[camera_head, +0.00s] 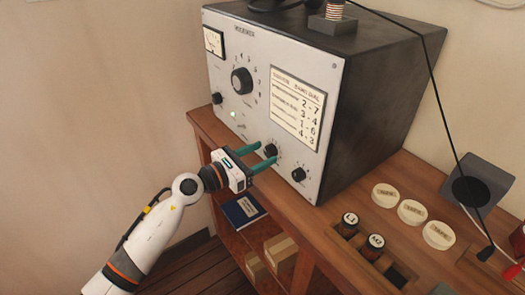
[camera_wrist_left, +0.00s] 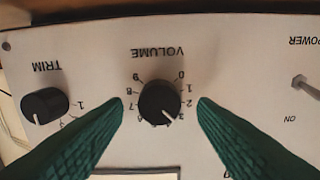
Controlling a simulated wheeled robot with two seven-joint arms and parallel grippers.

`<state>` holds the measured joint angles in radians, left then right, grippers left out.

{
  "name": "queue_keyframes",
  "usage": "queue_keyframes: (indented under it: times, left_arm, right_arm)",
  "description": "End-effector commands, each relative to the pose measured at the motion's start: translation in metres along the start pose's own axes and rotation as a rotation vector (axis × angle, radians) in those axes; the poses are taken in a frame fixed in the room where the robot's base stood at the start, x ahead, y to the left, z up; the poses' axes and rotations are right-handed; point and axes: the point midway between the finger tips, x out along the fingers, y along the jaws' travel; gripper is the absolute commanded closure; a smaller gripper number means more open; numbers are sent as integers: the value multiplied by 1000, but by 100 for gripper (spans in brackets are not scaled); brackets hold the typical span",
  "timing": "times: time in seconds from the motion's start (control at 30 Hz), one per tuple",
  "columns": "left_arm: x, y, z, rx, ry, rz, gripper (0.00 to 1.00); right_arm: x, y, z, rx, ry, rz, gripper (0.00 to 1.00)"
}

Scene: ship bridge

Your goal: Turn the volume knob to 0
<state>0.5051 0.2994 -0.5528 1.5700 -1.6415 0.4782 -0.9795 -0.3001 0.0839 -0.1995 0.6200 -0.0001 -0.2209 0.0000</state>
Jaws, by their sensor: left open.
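The volume knob (camera_head: 270,150) is a black round knob on the front panel of a grey radio set (camera_head: 315,50). In the left wrist view the panel appears upside down, with the knob (camera_wrist_left: 159,101) in the middle under the word VOLUME. Its white pointer line aims to the lower right, past the 2; the exact number is unclear. The 0 mark is at the knob's upper right there. My left gripper (camera_head: 268,151) is open, its green fingers on either side of the knob with gaps visible in the wrist view (camera_wrist_left: 160,102). My right gripper is not in view.
The TRIM knob (camera_wrist_left: 45,105) is beside the volume knob, and the power toggle (camera_wrist_left: 305,87) is on the other side. A larger dial (camera_head: 242,80) is higher on the panel. Jars (camera_head: 347,225) and round labelled lids (camera_head: 411,212) are on the wooden desk.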

Motion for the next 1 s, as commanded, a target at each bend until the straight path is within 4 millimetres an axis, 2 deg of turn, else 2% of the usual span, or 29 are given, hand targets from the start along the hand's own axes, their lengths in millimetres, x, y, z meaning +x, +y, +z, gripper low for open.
queue_keyframes:
  times: [0.13,0.43,0.7,1.0]
  left_arm:
    - [10,0,0,-1,1,0,47]
    - [12,0,0,0,0,0,47]
    - [12,0,0,0,0,0,91]
    - [12,0,-1,-35,-1,0,91]
  right_arm:
    - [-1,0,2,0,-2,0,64]
    - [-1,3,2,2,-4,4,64]
    - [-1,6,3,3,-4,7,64]
    - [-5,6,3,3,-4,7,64]
